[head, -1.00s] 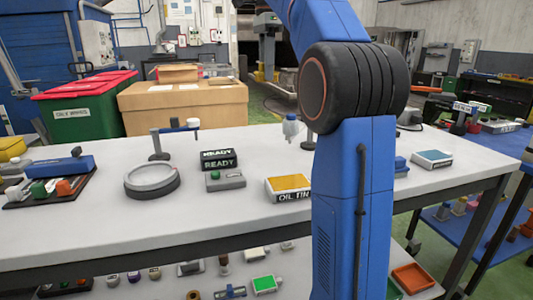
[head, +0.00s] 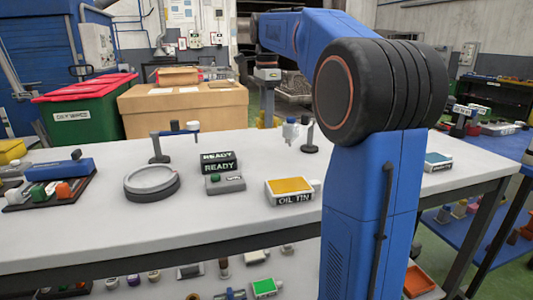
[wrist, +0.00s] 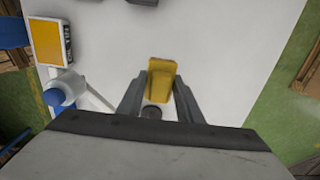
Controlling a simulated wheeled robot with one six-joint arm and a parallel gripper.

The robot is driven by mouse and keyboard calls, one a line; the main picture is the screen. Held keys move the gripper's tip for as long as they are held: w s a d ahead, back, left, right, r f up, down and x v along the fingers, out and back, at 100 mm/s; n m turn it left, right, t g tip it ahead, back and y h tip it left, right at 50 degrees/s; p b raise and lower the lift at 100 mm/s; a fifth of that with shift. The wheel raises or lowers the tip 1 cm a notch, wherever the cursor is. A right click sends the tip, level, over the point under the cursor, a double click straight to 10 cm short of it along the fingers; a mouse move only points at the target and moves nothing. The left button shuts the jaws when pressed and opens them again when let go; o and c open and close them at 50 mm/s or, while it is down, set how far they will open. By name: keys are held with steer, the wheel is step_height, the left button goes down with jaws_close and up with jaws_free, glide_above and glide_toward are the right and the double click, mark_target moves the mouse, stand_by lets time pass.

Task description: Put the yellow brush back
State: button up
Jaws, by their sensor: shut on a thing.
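In the wrist view, my gripper (wrist: 158,98) is shut on a yellow block-like thing, which looks like the yellow brush (wrist: 160,72). It sits between the two grey fingers and extends beyond their tips, with the white tabletop behind it. A small dark round thing shows between the fingers nearer the palm; I cannot tell what it is. In the head view, I cannot make out the fingers or the brush clearly. My arm reaches up and back to the left over the bench.
A round grey dish (head: 152,184), a READY sign (head: 219,162) and a dark rack (head: 50,190) stand further left. The bench front is clear.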

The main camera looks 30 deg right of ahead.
mark_target(267, 155)
steer(key=shift+f, duration=4.75)
steer(key=shift+f, duration=0.15)
steer(key=o, duration=1)
step_height(267, 155, up, 12)
steer(key=shift+f, duration=0.15)
steer(key=shift+r, duration=0.3)
steer(key=shift+s, duration=0.1)
